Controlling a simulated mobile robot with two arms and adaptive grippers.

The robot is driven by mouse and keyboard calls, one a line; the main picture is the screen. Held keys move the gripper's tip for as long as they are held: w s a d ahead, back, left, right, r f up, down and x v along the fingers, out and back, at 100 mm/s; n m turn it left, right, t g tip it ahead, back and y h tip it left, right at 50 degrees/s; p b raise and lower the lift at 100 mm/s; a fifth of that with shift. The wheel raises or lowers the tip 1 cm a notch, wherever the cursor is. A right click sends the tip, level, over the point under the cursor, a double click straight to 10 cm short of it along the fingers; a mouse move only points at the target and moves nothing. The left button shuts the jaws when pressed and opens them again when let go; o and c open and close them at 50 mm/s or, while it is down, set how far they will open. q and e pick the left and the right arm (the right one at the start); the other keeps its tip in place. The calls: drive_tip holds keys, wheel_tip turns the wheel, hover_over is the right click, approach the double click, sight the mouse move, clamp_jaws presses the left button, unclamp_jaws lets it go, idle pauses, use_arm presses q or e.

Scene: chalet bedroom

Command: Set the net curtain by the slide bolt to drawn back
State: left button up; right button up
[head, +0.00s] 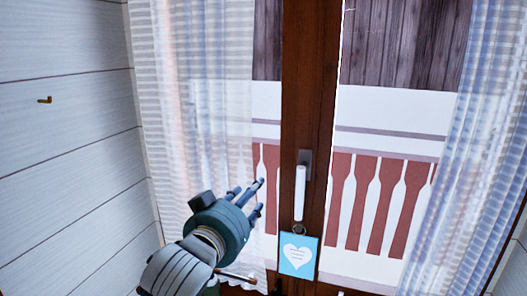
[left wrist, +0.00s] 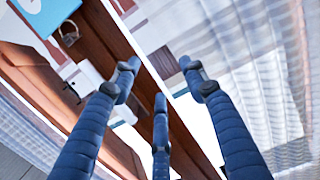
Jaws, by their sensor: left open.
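A sheer white net curtain (head: 195,110) hangs over the left part of the glass door, spread from the wall almost to the brown middle post. A second net curtain (head: 465,150), bluish, hangs at the right. My left gripper (head: 251,193) is open and empty, in front of the left curtain's inner edge. In the left wrist view its three fingers (left wrist: 160,85) are spread, with net curtain (left wrist: 255,75) at the right, apart from the fingertips. A thin brown bar (head: 237,277) shows low by the left curtain; I cannot tell if it is the slide bolt. My right gripper is out of view.
The brown post (head: 308,90) carries a white door handle (head: 299,192) and a blue tag with a heart (head: 299,257), close to the right of my gripper. A small brass hook (head: 45,100) is on the panelled wall (head: 60,160). A balcony railing (head: 385,200) shows through the glass.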

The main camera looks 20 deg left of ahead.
use_arm(q)
drive_tip(key=t, duration=0.1)
approach(262, 161)
drive_tip(key=w+p, duration=0.2)
drive_tip(key=w, duration=0.8)
drive_tip(key=shift+w+d+f+p, duration=0.1)
drive_tip(key=shift+w+d+p, duration=0.05)
drive_tip(key=shift+w+p, duration=0.15)
drive_tip(key=shift+c, duration=0.5)
clamp_jaws()
